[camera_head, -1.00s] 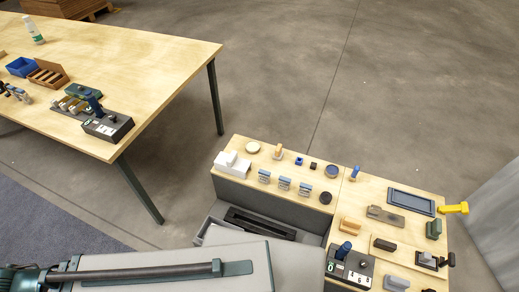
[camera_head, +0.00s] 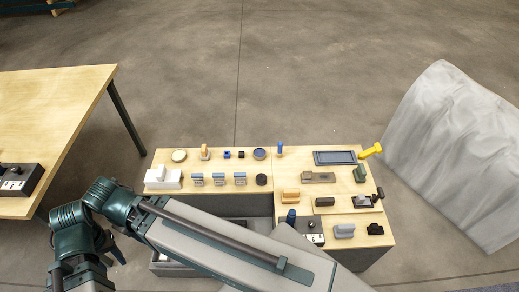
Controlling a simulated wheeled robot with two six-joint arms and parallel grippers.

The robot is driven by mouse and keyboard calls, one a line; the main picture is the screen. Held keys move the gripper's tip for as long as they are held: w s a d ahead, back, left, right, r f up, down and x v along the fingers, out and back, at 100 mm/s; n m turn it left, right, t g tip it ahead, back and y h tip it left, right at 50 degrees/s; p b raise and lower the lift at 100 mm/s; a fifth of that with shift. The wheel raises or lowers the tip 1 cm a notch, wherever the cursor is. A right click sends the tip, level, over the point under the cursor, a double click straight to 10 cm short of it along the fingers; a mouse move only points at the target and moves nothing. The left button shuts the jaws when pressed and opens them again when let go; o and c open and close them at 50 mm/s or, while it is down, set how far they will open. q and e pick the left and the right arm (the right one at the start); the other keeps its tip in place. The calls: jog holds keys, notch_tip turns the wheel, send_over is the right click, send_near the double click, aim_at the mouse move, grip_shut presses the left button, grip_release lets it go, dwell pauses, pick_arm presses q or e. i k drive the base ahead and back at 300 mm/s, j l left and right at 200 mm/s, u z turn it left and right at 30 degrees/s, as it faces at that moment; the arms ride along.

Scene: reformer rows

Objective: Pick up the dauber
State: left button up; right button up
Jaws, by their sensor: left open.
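Two small upright handled tools on the bench could be the dauber, and I cannot tell for sure which it is. One is a slim blue-topped tool (camera_head: 280,150) at the back middle. The other is a tan-orange handled tool (camera_head: 205,152) at the back left. Both stand free. My left gripper (camera_head: 118,256) is at the lower left, off the bench, partly hidden by my own wrist. It is open and apart from both tools. My right gripper is not in view.
The pale wooden bench (camera_head: 225,160) holds several small blocks, a dark blue tray (camera_head: 335,158), a yellow-handled thing (camera_head: 371,151) and a black box with a blue knob (camera_head: 291,216). A larger table (camera_head: 60,100) stands left. A grey draped shape (camera_head: 455,150) stands right. Open floor lies behind.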

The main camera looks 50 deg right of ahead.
aim_at(205, 154)
jog(key=z, duration=1.1)
jog(key=i+j+z, duration=0.15)
jog(key=j, duration=0.2)
jog(key=i+j+z, duration=0.15)
jog(key=j, duration=0.25)
jog(key=i+j+z, duration=0.2)
jog(key=j, duration=0.2)
